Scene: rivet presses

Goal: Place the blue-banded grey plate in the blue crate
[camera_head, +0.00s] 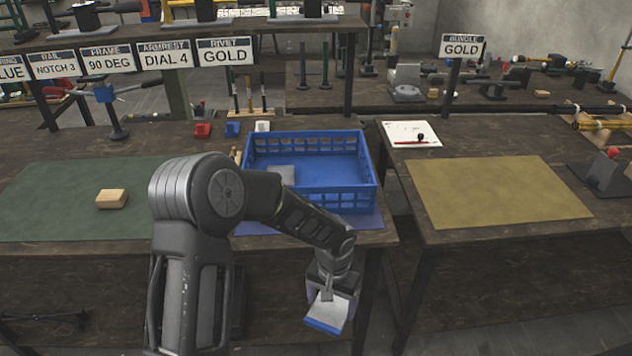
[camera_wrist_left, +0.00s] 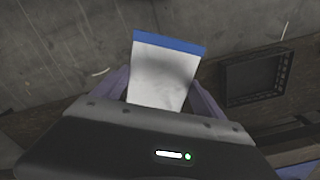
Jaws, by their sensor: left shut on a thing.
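The blue-banded grey plate (camera_head: 328,312) hangs tilted from my left gripper (camera_head: 328,290), with its blue band at the lower end. My left gripper is shut on the plate, below and in front of the table's front edge. The plate also shows in the left wrist view (camera_wrist_left: 164,75), between the purple-grey fingers, with its blue band at the far end. The blue crate (camera_head: 345,202) stands on the table beyond the gripper, apart from it. A grey flat piece (camera_head: 281,173) lies inside the crate at its left. My right gripper is not in view.
A green mat (camera_head: 55,195) with a tan block (camera_head: 111,198) lies at the left. A yellow mat (camera_head: 495,192) lies bare on the right table, across a gap. A signed shelf runs along the back.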

